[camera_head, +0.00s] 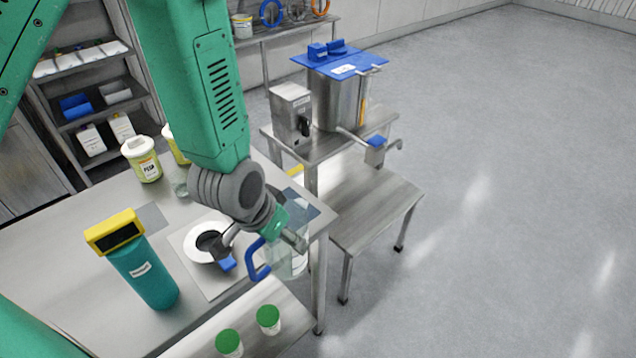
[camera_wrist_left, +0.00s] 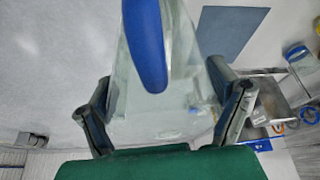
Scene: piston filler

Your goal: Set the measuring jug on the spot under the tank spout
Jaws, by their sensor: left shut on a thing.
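The measuring jug (camera_head: 292,264) is clear with a blue handle (camera_head: 257,262). My left gripper (camera_head: 292,232) is shut on it near the table's right edge; the arm hides part of it. In the left wrist view the jug (camera_wrist_left: 165,105) is between both fingers (camera_wrist_left: 165,115), with its blue handle toward the camera. I cannot tell its height above the table. The steel tank (camera_head: 338,98) with a blue lid stands on a raised stand. Its spout (camera_head: 375,150) has a blue valve part and overhangs a lower steel bench (camera_head: 375,203). My right gripper is not in view.
A teal device (camera_head: 148,275) with a yellow top, a white plate-like base (camera_head: 192,250) and yellow tubs (camera_head: 142,160) are on the table (camera_head: 60,255). Green-capped jars (camera_head: 268,318) are in front. A blue-grey mat (camera_head: 318,206) lies at the table corner. The lower bench top looks clear.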

